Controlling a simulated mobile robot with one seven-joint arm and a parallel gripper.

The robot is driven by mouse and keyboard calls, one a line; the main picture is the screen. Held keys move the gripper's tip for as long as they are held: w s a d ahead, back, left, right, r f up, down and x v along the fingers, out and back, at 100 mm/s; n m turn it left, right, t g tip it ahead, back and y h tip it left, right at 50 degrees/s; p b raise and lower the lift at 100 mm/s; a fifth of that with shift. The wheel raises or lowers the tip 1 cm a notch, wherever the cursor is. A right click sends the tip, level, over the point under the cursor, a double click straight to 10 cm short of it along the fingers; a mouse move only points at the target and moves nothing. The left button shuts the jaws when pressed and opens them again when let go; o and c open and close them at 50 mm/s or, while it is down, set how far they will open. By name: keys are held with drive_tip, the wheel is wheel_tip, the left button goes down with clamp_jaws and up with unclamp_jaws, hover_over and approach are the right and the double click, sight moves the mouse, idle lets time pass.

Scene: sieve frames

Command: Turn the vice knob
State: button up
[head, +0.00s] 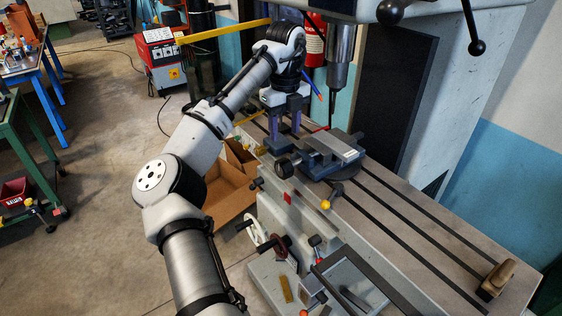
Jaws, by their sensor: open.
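The vice (338,153) is dark blue-grey with a pale metal top and sits on the slotted milling table. Its knob (284,168) is a dark round piece at the vice's left end, towards the table's left edge. My gripper (287,134) hangs fingers-down above the table, behind and a little above the knob in the picture. Its two purple-grey fingers are apart and nothing shows between them. No contact with the knob shows. I cannot tell the exact depth between the fingertips and the vice.
The machine's spindle (341,62) hangs down just right of my gripper. Handwheels and levers (262,235) stick out in front. A cardboard box (226,190) lies on the floor.

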sight(285, 162)
wheel_tip(285, 162, down, 13)
drive_tip(key=shift+r+p, duration=0.2)
drive_tip(key=shift+p, duration=0.45)
drive_tip(key=c, duration=1)
